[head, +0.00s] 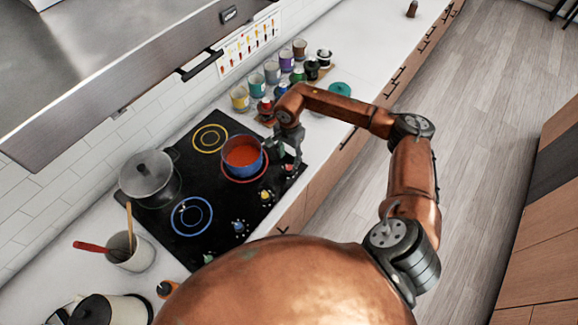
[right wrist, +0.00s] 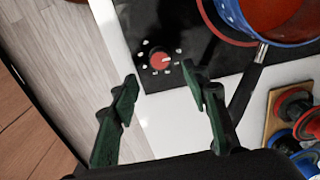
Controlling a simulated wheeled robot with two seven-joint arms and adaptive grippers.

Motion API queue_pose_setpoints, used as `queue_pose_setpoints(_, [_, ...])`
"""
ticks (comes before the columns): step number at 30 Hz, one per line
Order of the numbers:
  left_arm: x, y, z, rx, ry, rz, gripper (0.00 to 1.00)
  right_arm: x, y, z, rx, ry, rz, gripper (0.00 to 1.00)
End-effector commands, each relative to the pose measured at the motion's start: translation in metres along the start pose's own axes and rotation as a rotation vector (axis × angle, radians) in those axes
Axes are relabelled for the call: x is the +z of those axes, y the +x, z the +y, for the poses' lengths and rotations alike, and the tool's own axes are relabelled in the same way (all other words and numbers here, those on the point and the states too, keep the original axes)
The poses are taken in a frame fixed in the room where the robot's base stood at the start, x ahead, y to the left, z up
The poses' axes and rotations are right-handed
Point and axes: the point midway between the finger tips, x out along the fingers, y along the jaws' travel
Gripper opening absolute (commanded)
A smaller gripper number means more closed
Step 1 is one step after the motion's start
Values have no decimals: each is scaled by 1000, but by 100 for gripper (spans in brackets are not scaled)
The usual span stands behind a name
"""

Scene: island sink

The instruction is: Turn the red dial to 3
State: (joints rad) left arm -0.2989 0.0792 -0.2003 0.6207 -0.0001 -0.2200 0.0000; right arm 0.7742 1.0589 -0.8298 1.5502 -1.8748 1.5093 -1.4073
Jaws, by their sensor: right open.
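The red dial (right wrist: 160,60) sits on the black cooktop near its front edge, with small white marks around it. A pale pointer line on it points to the right in the right wrist view; the numbers are too small to read. My right gripper (right wrist: 160,80) is open and empty, its two dark green fingers spread on either side of the dial's line and apart from it. In the head view my right gripper (head: 291,152) hangs over the right front corner of the cooktop, close to the dial. My left gripper is not in view.
A blue pot of red soup (head: 243,157) stands close by, its handle (right wrist: 250,75) reaching beside my right finger. Yellow (head: 265,195) and blue (head: 238,226) dials line the front edge. Colored jars (head: 272,72) stand behind; a lidded pot (head: 147,175) is left.

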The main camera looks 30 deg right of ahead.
Motion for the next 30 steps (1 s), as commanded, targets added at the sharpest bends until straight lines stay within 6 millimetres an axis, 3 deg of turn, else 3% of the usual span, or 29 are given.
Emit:
queue_pose_setpoints(13, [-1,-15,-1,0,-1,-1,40,3,63,0,-1,1,-6,42])
queue_pose_setpoints(24, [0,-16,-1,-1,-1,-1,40,3,70,0,-2,0,-5,42])
queue_pose_setpoints(30, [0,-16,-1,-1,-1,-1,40,3,70,0,-2,0,-6,29])
